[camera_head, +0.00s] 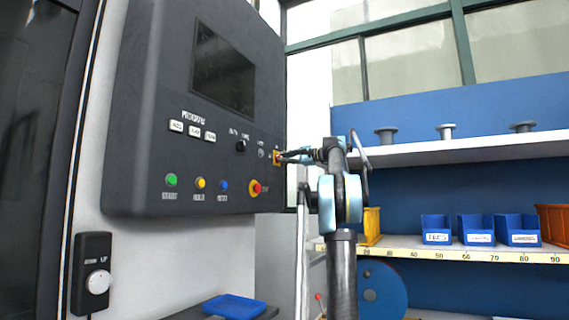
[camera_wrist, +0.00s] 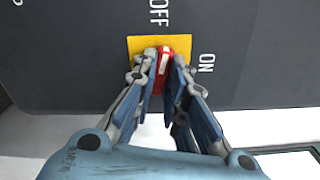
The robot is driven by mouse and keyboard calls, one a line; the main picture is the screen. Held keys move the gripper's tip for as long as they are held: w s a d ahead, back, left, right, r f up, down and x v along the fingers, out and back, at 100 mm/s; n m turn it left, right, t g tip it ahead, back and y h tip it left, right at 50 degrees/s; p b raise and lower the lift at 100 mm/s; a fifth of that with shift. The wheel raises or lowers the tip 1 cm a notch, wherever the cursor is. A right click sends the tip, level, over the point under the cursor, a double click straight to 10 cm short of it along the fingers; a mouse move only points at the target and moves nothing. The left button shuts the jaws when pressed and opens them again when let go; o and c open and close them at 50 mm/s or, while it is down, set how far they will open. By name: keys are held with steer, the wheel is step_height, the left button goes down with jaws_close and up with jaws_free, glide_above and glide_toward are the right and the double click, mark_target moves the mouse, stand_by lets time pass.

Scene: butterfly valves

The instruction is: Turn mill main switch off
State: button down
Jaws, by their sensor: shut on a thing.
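The mill main switch is a red knob (camera_wrist: 164,62) with a white mark, on a yellow plate (camera_wrist: 140,44). OFF is printed above it and ON to its right in the wrist view. The white mark runs nearly up and down there, leaning slightly. My gripper (camera_wrist: 163,78) has its two fingers closed around the knob's sides, hiding its lower part. In the head view my gripper (camera_head: 284,157) reaches the yellow switch plate (camera_head: 277,158) at the right edge of the dark control panel (camera_head: 130,130). The knob itself is too small there to read.
The panel carries a dark screen (camera_head: 222,70), a black selector (camera_head: 240,146), green, yellow and blue buttons, and a red stop button (camera_head: 255,188) below the switch. A shelf with blue bins (camera_head: 480,230) stands at right. A blue tray (camera_head: 234,306) lies below.

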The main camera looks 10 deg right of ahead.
steer(key=shift+f+n, duration=0.1)
steer(key=shift+n, duration=1.5)
steer(key=c, duration=1.6)
jaws_free()
steer(key=shift+f, duration=0.1)
steer(key=v, duration=1.2)
steer(key=shift+w, duration=0.1)
